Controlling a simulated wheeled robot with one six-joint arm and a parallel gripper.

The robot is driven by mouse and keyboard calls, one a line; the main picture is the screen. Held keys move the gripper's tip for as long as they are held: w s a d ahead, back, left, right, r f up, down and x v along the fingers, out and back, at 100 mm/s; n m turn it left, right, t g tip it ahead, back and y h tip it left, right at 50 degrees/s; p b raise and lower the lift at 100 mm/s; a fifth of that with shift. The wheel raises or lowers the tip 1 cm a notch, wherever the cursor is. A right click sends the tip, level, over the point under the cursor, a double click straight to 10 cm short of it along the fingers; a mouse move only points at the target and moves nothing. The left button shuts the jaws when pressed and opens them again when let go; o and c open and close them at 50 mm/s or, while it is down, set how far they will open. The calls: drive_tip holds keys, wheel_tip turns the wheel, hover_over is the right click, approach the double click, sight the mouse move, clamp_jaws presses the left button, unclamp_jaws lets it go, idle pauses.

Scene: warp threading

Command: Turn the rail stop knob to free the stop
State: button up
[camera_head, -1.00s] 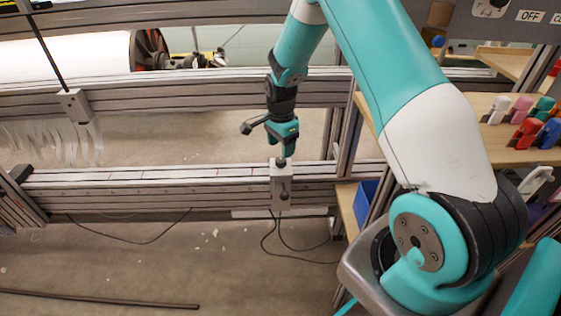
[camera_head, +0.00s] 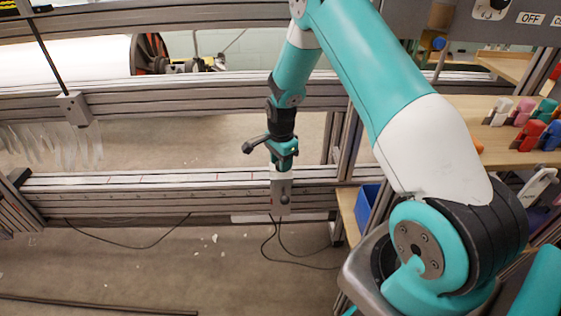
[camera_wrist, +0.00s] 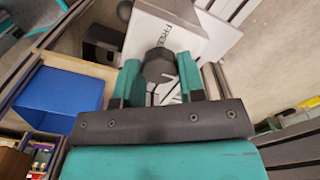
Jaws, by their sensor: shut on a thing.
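The rail stop is a grey block (camera_head: 280,201) on the lower metal rail (camera_head: 150,188). In the wrist view its light face (camera_wrist: 180,30) shows part of a printed word, "FREE". The dark faceted knob (camera_wrist: 158,66) sits on that face. My gripper (camera_head: 284,164) points down over the top of the block. In the wrist view its teal fingers (camera_wrist: 158,82) stand on both sides of the knob, shut on it. The head view hides the knob behind the gripper.
A blue bin (camera_head: 369,199) stands on a wooden shelf just right of the stop. Coloured clips (camera_head: 530,132) sit on a board at the right. The upper rail (camera_head: 190,98) crosses behind my arm. Dark cables hang below the stop.

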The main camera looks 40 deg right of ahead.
drive_tip(key=shift+r+n+p, duration=0.1)
drive_tip(key=shift+n+p, duration=0.25)
drive_tip(key=shift+n, duration=0.05)
drive_tip(key=n+p, duration=0.1)
drive_tip(key=n, duration=0.1)
drive_tip(key=shift+w+r+n+p, duration=0.1)
drive_tip(key=shift+n+p, duration=0.3)
drive_tip(key=n+p, duration=0.2)
drive_tip(key=n, duration=0.2)
drive_tip(key=shift+n, duration=0.3)
drive_tip(key=n+p, duration=0.1)
drive_tip(key=n, duration=0.3)
drive_tip(key=shift+w+n+p, duration=0.1)
drive_tip(key=shift+n+p, duration=0.7)
drive_tip(key=shift+n, duration=1.6)
drive_tip(key=o, duration=0.9)
